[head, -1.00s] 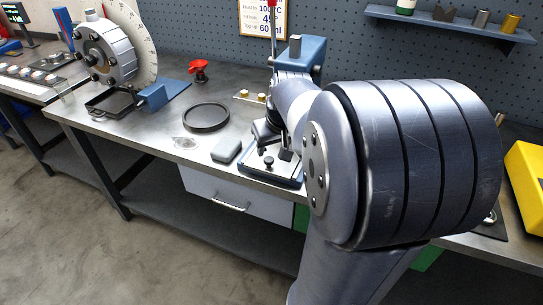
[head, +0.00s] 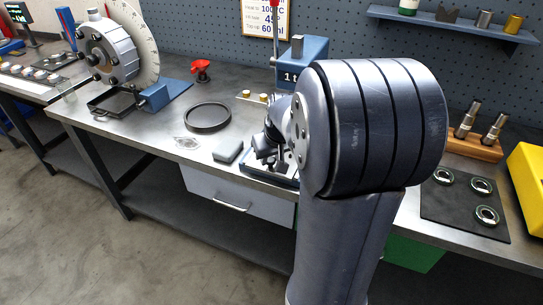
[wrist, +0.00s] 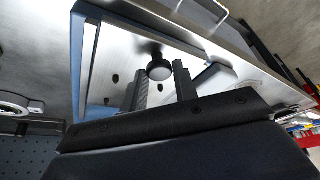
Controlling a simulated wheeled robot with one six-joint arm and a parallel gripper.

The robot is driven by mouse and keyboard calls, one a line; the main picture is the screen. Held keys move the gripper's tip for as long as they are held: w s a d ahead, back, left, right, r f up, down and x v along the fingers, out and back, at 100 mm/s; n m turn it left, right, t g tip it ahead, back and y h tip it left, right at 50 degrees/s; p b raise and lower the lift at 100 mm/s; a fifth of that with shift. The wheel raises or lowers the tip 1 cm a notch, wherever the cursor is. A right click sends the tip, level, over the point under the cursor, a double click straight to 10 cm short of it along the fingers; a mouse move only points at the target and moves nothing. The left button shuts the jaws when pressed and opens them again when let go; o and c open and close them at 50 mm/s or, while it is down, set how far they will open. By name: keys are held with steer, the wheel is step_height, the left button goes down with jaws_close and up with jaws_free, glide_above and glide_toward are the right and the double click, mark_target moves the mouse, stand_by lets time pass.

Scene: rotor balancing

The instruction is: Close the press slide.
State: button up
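The blue press (head: 308,62), marked "1 t", stands on the bench, partly hidden by my arm. Its slide is a bright metal plate (wrist: 190,42) with a dark round knob (wrist: 159,68); in the head view my gripper covers most of the plate. A blue edge (wrist: 78,65) runs along one side in the wrist view. My gripper (head: 271,160) is low over the front of the press. In the wrist view its fingers (wrist: 161,76) are apart, with the knob between or just beyond their tips. I see gaps beside the knob and no firm contact.
A dark mat (head: 465,205) with round parts, a wooden holder (head: 473,147) and a yellow case (head: 528,180) are on the right. A drawer (head: 238,197) is below the bench.

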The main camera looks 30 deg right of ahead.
jaws_close()
steer(key=w+d, duration=0.1)
steer(key=d, duration=0.1)
steer(key=w+d, duration=0.2)
steer(key=w+d+p, duration=0.1)
steer(key=w+d, duration=0.1)
steer(key=d, duration=0.1)
steer(key=shift+w+r, duration=0.1)
steer(key=shift+w, duration=0.15)
steer(key=shift+o, duration=1.4)
jaws_free()
steer(key=shift+w+d, duration=0.1)
steer(key=shift+d, duration=0.05)
steer(key=shift+o, duration=1)
steer(key=v, duration=1)
steer(key=shift+r, duration=0.3)
